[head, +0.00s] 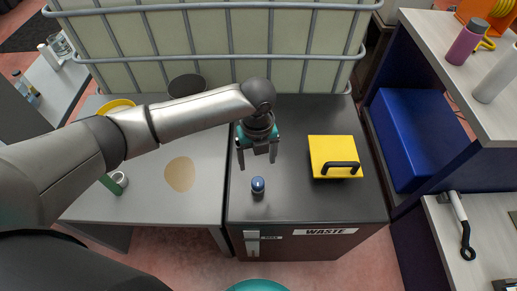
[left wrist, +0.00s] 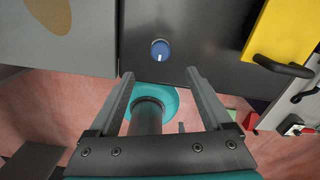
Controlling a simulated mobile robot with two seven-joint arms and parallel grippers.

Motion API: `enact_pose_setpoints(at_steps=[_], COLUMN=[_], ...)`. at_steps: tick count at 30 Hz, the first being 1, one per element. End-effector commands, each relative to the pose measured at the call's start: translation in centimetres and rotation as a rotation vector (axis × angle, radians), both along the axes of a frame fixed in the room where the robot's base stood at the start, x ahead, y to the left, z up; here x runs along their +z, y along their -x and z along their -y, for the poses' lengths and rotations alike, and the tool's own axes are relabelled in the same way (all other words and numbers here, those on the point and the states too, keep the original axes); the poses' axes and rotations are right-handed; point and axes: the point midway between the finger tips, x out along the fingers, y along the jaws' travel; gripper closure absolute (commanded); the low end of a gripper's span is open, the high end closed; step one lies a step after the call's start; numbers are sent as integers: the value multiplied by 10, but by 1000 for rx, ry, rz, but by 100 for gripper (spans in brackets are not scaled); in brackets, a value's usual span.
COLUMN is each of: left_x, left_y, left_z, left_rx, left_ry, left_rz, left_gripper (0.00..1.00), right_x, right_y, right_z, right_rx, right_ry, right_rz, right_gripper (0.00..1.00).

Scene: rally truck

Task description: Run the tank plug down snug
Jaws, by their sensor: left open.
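The plug appears to be the small blue round cap (head: 258,184) standing on the dark cabinet top (head: 290,205) near its front edge. In the left wrist view the blue cap (left wrist: 160,50) shows a small pale mark and lies just beyond the fingertips, between their lines. My left gripper (head: 257,160) has its two fingers apart and empty, pointing down. In the head view it is just above the cap in the picture; its height over the cap is hard to judge. The left wrist view shows both open fingers (left wrist: 159,73). My right gripper is not in view.
A yellow lid (head: 330,149) with a black handle sits right of the cap. A caged pale tank (head: 290,40) stands behind. A grey bench (head: 205,205) with a tan patch (head: 180,174) is left. A blue box (head: 415,130) stands right. The cabinet top around the cap is clear.

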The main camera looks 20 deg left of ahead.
Motion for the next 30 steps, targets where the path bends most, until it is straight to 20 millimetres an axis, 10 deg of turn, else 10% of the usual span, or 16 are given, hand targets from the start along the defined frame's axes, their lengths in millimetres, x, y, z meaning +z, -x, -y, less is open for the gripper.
enact_pose_setpoints(at_steps=[15, 30], left_x=[-100, -115], left_y=[0, 0], left_z=[0, 1], left_rx=[1, 0], left_ry=[0, 1], left_rz=[0, 1], left_gripper=[17, 17], right_x=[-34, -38], right_y=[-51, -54], right_z=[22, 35], right_rx=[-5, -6], right_ry=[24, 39], right_rz=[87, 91], right_gripper=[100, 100])
